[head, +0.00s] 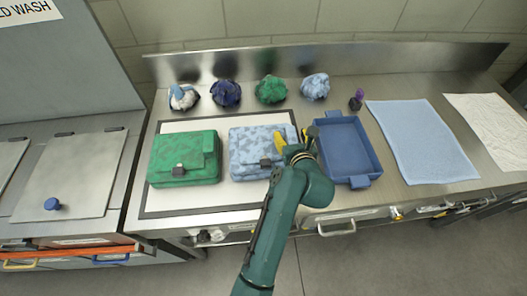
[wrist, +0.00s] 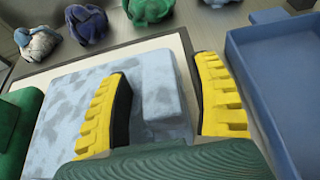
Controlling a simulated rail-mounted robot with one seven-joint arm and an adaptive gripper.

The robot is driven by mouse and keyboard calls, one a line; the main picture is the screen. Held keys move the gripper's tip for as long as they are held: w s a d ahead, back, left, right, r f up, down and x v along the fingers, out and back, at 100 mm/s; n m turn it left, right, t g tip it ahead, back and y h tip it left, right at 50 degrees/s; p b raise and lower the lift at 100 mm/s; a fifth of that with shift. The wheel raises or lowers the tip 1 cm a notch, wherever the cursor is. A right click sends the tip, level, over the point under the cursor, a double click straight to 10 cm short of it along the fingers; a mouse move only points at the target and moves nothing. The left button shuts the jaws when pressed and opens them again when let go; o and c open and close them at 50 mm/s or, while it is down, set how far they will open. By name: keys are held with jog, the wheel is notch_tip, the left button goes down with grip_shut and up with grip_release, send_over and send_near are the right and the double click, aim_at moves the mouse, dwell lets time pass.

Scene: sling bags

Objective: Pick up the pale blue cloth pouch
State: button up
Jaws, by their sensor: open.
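A pale blue mottled bag (head: 255,148), boxy with a flap and a dark buckle, lies on the white mat. A small crumpled pale blue cloth bundle (head: 315,87) sits at the back of the counter. My gripper (head: 296,139) is open above the right end of the mottled bag. In the wrist view its yellow fingers (wrist: 163,70) stand apart, with a raised block of the mottled bag (wrist: 70,105) showing between them. The right finger shows beyond the bag's right edge. I cannot tell whether either finger touches it. My arm hides part of the bag's right end.
A green bag (head: 184,158) lies left of the mottled bag. A blue tray (head: 350,150) stands close on the right. Green (head: 270,89), dark blue (head: 226,93) and white-blue (head: 183,97) bundles line the back. A light blue towel (head: 420,140) lies farther right.

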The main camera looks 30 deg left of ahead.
jog(key=shift+r, duration=0.1)
grip_shut()
